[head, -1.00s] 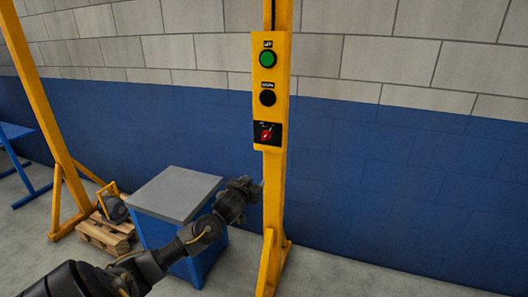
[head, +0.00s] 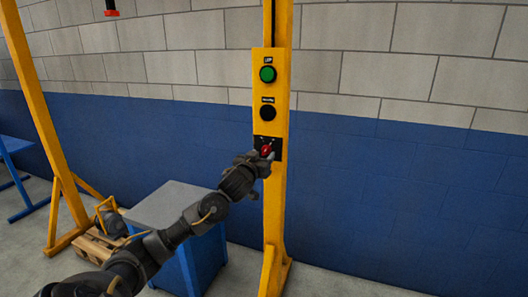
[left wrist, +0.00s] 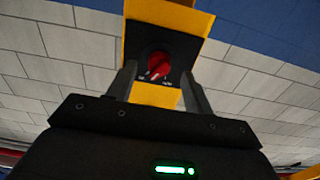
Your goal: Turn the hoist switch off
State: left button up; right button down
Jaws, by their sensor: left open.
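The hoist switch is a red rotary knob (head: 266,150) on a black plate (head: 277,143), low on a yellow control panel (head: 258,92) on a yellow post. In the left wrist view the red knob (left wrist: 159,66) has a pale pointer mark, slanted. My left gripper (head: 264,159) is at the knob in the head view and partly covers the plate's lower left. In the left wrist view its two fingers (left wrist: 158,85) are apart, one on each side of the knob with gaps. Whether they touch it I cannot tell. My right gripper is not in view.
A green button (head: 267,74) and a black button (head: 267,112) sit above the switch. A blue cabinet with a grey top (head: 165,205) stands left of the post, under my left arm. A wooden pallet (head: 95,246) lies further left. The space right of the post is clear.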

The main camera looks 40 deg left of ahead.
aim_at(266, 150)
pick_arm(q)
jog(key=shift+x, duration=1.4)
jog(key=shift+c, duration=0.3)
jog(key=c, duration=0.9)
